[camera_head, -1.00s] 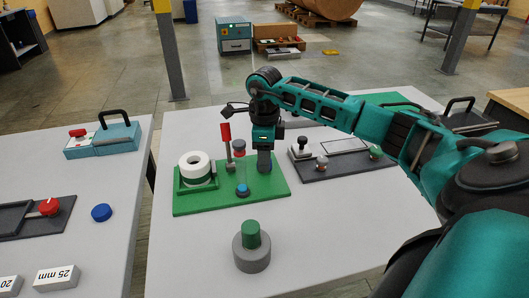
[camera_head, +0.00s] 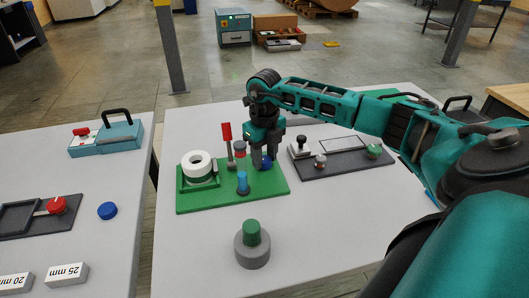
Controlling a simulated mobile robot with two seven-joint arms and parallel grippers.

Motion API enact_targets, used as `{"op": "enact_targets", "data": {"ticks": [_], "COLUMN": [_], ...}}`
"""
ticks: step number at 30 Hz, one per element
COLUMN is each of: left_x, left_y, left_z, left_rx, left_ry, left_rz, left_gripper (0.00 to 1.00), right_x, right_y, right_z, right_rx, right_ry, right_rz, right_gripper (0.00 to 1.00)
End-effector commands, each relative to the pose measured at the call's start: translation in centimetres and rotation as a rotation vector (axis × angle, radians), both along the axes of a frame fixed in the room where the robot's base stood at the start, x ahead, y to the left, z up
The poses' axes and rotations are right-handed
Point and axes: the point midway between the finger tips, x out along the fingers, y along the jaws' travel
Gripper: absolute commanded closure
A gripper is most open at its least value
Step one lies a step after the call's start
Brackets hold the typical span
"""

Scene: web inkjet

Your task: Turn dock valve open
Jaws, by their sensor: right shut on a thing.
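My right gripper (camera_head: 264,158) reaches down over the right part of the green dock board (camera_head: 224,196). It is shut on a round blue knob (camera_head: 266,164), which I take to be the dock valve; the fingers hide part of it. Just left of the gripper stands a slim upright tube with a dark cap (camera_head: 240,147) and a blue lower part (camera_head: 242,183). A red-handled lever (camera_head: 227,133) stands upright behind the tube. My left gripper is out of view.
A white roll (camera_head: 197,163) sits in a green holder on the board's left. A grey base with a green plug (camera_head: 251,234) stands in front. A dark tray with knobs (camera_head: 345,164) lies to the right. A gap separates the left table (camera_head: 107,182).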

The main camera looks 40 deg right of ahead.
Motion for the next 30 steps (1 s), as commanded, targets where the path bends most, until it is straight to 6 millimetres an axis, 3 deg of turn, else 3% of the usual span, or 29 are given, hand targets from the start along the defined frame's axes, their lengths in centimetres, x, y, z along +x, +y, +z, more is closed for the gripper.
{"op": "enact_targets", "data": {"ticks": [21, 22, 30], "left_x": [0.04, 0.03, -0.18], "left_y": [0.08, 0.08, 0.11], "left_z": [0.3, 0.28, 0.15], "left_rx": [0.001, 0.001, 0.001], "left_ry": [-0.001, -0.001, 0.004], "left_rz": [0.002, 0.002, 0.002], "left_gripper": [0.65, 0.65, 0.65], "right_x": [0.07, 0.07, 0.04], "right_y": [-0.07, -0.07, -0.04], "right_z": [0.09, 0.09, 0.04], "right_rx": [-0.001, -0.001, 0.0], "right_ry": [-0.003, -0.003, -0.002], "right_rz": [-0.076, -0.076, -0.074], "right_gripper": [0.89, 0.57, 0.33]}}
